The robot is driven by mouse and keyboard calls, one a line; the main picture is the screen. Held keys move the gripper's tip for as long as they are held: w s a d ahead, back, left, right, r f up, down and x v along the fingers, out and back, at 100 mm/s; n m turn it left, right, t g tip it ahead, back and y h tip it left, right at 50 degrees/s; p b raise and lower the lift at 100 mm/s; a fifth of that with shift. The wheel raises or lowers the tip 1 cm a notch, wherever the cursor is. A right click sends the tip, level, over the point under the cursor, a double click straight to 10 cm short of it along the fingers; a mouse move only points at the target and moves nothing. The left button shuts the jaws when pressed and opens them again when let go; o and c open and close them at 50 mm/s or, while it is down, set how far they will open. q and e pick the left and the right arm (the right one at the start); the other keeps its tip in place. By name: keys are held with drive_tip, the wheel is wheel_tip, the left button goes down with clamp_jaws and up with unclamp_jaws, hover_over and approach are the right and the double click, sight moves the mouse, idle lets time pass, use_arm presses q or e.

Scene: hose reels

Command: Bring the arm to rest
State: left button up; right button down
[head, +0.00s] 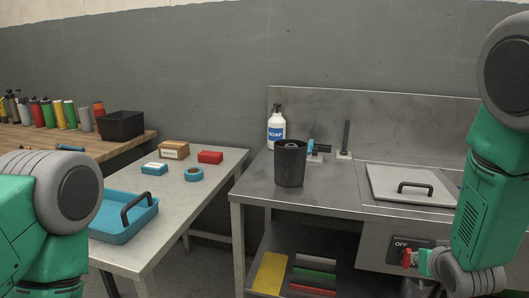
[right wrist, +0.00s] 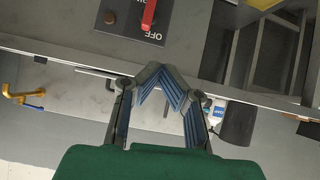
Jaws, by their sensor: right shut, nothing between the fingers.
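My right arm (head: 480,190) comes down along the right side of the head view, in front of the steel workbench (head: 330,197). My right gripper (right wrist: 170,88) shows in the right wrist view, its blue-padded fingers shut and empty. It is apart from the red switch lever (right wrist: 149,14) and its dark OFF panel (right wrist: 130,30). In the head view the lever (head: 407,258) is on the bench front, close to my right wrist. My left arm (head: 60,195) shows at the lower left; its gripper is out of view.
A black bin (head: 290,163), a soap bottle (head: 276,130) and a handled lid (head: 385,180) are on the bench. A blue tray (head: 115,232) and small boxes (head: 174,149) are on the left table. A shelf below holds a yellow item (head: 269,273).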

drive_tip(key=s+a+f+n+g+y, duration=0.1)
drive_tip(key=s+f+g, duration=0.1)
drive_tip(key=s+f, duration=0.55)
drive_tip(key=s+a+f+g, duration=0.2)
drive_tip(key=s+f+g, duration=0.1)
drive_tip(key=s+f, duration=0.5)
drive_tip(key=s+a+f+n+g+y, duration=0.1)
drive_tip(key=s+a+f+g, duration=0.1)
drive_tip(key=s, duration=0.8)
drive_tip(key=s+a+f+n+g, duration=0.1)
drive_tip(key=s+a+f+g, duration=0.1)
drive_tip(key=s, duration=0.8)
drive_tip(key=shift+s+a+f+g+y, duration=0.2)
drive_tip(key=shift+a+f+g+y, duration=0.1)
drive_tip(key=shift+a+f+y, duration=0.15)
drive_tip(key=shift+a, duration=0.25)
drive_tip(key=shift+d, duration=0.15)
